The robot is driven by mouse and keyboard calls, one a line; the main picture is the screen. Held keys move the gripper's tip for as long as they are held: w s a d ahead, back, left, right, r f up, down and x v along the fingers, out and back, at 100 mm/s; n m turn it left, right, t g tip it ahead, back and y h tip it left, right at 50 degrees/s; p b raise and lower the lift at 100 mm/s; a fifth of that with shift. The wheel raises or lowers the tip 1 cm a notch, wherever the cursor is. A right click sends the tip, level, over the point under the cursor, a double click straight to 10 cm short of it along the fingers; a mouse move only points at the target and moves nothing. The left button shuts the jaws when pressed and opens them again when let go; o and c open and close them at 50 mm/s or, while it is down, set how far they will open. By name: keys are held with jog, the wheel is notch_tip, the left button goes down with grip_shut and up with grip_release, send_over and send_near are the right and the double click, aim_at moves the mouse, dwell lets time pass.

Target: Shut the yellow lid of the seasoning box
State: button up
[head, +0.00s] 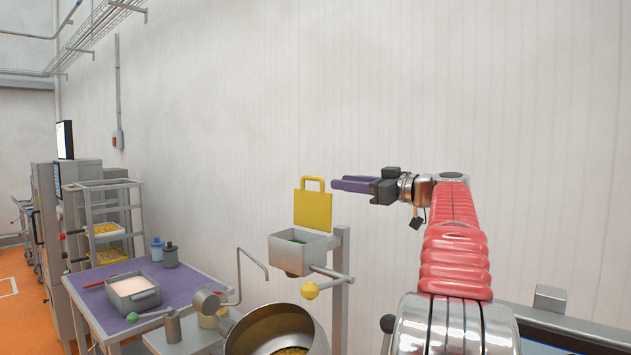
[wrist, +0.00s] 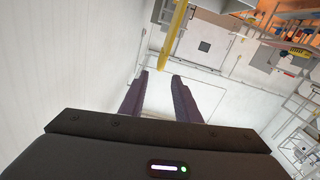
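A yellow strip that looks like the lid seen edge-on (wrist: 174,35) lies just beyond the fingertips. I see no clear contact.
A yellow ball knob (head: 310,290) on a lever sits below the box. A metal hopper (head: 274,325) with yellow contents is below left. A purple-topped table (head: 195,289) with a grey tub (head: 133,292) stands further left. A plain wall is behind; the air above the box is clear.

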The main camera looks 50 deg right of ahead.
aim_at(315, 179)
jog(key=w, duration=0.7)
jog(key=w+a, duration=0.1)
jog(key=w, duration=0.2)
jog(key=shift+w, duration=0.35)
grip_shut()
